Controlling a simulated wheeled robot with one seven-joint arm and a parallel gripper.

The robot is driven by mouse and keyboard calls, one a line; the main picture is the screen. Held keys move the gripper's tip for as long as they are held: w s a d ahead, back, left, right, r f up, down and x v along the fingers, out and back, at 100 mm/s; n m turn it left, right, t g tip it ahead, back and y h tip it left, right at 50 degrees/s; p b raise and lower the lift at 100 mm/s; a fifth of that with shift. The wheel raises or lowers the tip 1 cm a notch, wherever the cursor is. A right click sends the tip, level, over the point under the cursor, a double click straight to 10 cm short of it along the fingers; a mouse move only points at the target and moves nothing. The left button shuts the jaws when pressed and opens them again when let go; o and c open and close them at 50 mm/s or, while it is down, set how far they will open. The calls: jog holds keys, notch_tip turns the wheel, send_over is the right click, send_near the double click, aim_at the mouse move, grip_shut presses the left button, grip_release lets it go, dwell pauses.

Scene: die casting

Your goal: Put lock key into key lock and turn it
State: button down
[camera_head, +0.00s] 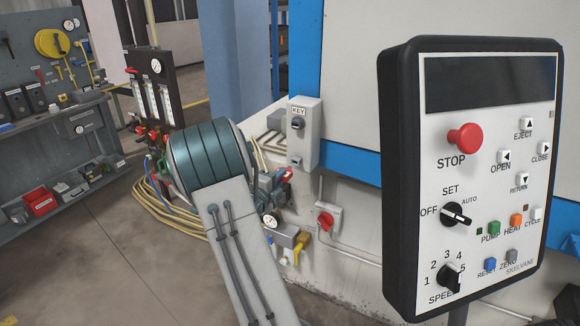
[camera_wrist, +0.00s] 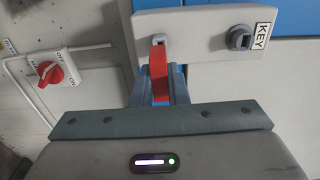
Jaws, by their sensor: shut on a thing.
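A grey box labelled KEY (camera_head: 304,135) is fixed on the wall beside the blue frame. It has a dark round knob (camera_wrist: 240,38) near the label and a small light fitting (camera_wrist: 158,40) at its other end. My gripper (camera_wrist: 160,92) is shut on a red key (camera_wrist: 159,72) in the wrist view. The key's far end is at the small fitting; I cannot tell whether it is inserted or just touching.
A red rotary switch (camera_wrist: 50,73) with a conduit is on the wall beside the box, also seen in the head view (camera_head: 326,221). A control panel (camera_head: 490,170) stands large at the right. Gauges and hoses (camera_head: 157,110) are at the left.

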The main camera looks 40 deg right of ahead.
jog(key=p+v, duration=0.2)
jog(key=v, duration=0.3)
notch_tip(320, 180, up, 13)
jog(key=p, duration=1.2)
jog(key=shift+d, duration=0.25)
jog(key=shift+w+d, duration=0.1)
jog(key=shift+w, duration=0.05)
jog(key=shift+x, duration=2.85)
jog(key=shift+p, duration=0.7)
jog(key=shift+x, duration=1.65)
jog(key=c, duration=1.3)
grip_release()
jog(key=shift+c, duration=0.2)
